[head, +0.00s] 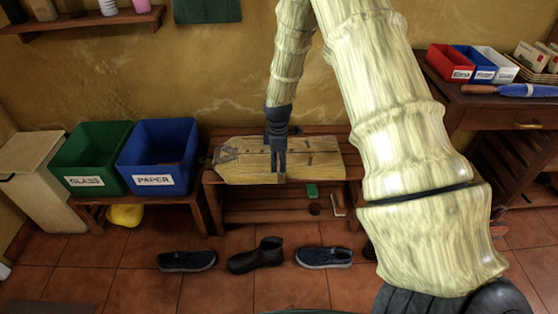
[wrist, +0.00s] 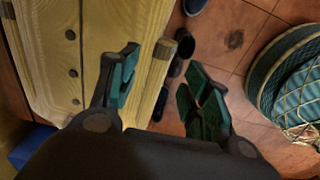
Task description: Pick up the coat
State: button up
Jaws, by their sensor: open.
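The coat (head: 240,163) is a pale yellow, flat, folded garment lying on a slatted wooden bench. In the wrist view the coat (wrist: 95,40) fills the upper left and shows a row of dark buttons. A narrow part of it with a dark end, looking like a sleeve, shows between the fingers. My gripper (head: 277,172) points down over the middle of the coat. In the wrist view my gripper (wrist: 163,88) is open, with green pads and nothing held. I cannot tell whether the fingers touch the coat.
A green bin (head: 90,160) and a blue bin (head: 158,155) stand left of the bench (head: 215,200). Several shoes, including a brown boot (head: 257,255), line the tiled floor in front. A desk with small trays (head: 450,62) is at right.

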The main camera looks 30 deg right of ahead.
aim_at(279, 175)
notch_tip(279, 175, down, 4)
jog(key=shift+f, duration=0.1)
jog(key=shift+s+d+f+b, duration=0.1)
jog(key=shift+f+b, duration=0.35)
jog(key=shift+f, duration=0.85)
jog(key=shift+s+d+f+b, duration=0.1)
jog(key=shift+f+b, duration=0.3)
jog(key=shift+f, duration=0.85)
jog(key=c, duration=1)
jog(key=shift+r, duration=0.1)
grip_shut()
